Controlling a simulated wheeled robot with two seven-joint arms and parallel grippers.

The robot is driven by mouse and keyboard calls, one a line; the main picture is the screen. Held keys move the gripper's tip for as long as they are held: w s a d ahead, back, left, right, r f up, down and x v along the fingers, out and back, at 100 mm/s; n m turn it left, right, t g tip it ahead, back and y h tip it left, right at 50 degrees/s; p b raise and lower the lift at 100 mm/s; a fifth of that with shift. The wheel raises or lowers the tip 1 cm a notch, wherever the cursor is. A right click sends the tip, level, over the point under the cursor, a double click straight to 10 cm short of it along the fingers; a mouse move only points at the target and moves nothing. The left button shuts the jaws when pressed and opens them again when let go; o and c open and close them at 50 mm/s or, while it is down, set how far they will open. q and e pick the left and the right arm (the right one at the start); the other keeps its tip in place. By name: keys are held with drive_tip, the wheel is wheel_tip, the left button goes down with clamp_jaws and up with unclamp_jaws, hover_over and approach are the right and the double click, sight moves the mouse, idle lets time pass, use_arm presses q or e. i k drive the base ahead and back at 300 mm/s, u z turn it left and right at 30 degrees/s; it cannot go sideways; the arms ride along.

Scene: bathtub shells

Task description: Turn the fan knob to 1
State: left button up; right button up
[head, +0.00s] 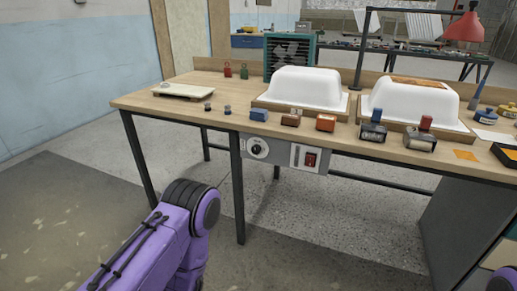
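The fan knob (256,149) is a dark round knob on a pale dial at the left of a grey control panel (277,155) under the table's front edge. The marks around it are too small to read, so its setting cannot be told. A red switch (310,159) sits at the panel's right end. A teal-framed box with a dark slatted front (289,55), perhaps the fan, stands at the back of the table. My purple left arm comes in at the lower left, below and left of the panel; its gripper is not visible. My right gripper is not in view.
The wooden table (150,103) holds two white tub shells (305,88) (412,101) on wooden bases. Several small blocks and stampers line its front edge. A pale board (184,90) lies at left. A table leg (237,190) stands just below the panel's left end. A red lamp (466,27) hangs at right.

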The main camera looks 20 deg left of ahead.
sight(256, 150)
drive_tip(key=k, duration=0.6)
drive_tip(key=u, duration=0.65)
drive_tip(key=i, duration=1.45)
drive_tip(key=z, duration=0.6)
